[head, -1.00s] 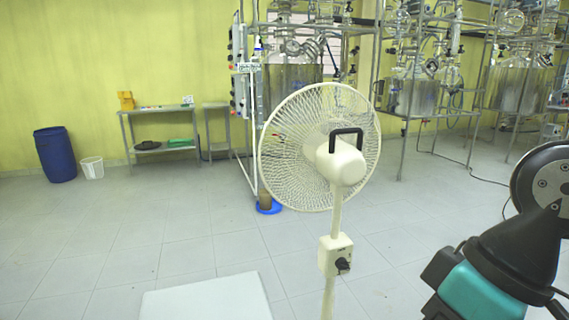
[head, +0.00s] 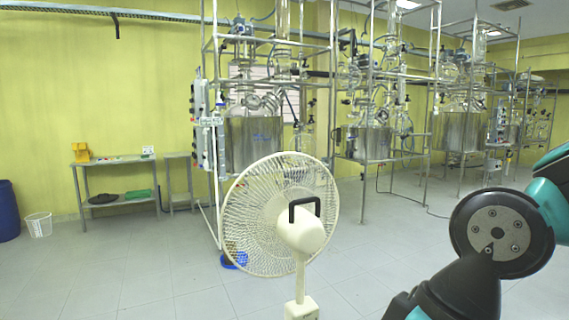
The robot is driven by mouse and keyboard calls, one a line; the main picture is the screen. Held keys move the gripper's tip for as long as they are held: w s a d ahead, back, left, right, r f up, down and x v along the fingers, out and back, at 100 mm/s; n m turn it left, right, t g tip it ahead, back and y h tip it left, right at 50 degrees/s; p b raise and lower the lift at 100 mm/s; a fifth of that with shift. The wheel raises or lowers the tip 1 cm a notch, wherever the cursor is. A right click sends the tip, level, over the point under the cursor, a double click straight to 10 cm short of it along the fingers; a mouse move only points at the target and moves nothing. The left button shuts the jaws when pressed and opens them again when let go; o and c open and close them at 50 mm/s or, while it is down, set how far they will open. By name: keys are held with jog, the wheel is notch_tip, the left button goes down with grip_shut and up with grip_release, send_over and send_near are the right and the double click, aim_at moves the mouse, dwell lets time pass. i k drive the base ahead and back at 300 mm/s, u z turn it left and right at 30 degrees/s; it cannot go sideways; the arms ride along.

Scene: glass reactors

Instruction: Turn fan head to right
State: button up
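A white standing fan is in front of me, low in the middle of the head view. Its round wire cage (head: 258,212) faces away from me, turned a little to the left. The fan head's motor housing (head: 304,232) is on my side, with a black handle (head: 304,206) on top. The pole and the top of a white control box (head: 301,309) show below; the rest is cut off by the frame's lower edge. My arm is at the lower right, apart from the fan. My gripper is out of view.
Steel racks with glass reactors (head: 255,143) stand behind the fan and to the right. A metal table (head: 108,163) with a yellow item stands at the left wall. A white bin (head: 39,225) and a blue barrel (head: 8,212) are at the far left. Tiled floor (head: 140,270) is clear left of the fan.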

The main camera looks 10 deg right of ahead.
aim_at(304, 233)
jog(key=z, duration=0.05)
jog(key=k, duration=0.6)
jog(key=u, duration=0.6)
jog(key=i, duration=0.95)
jog(key=z, duration=0.3)
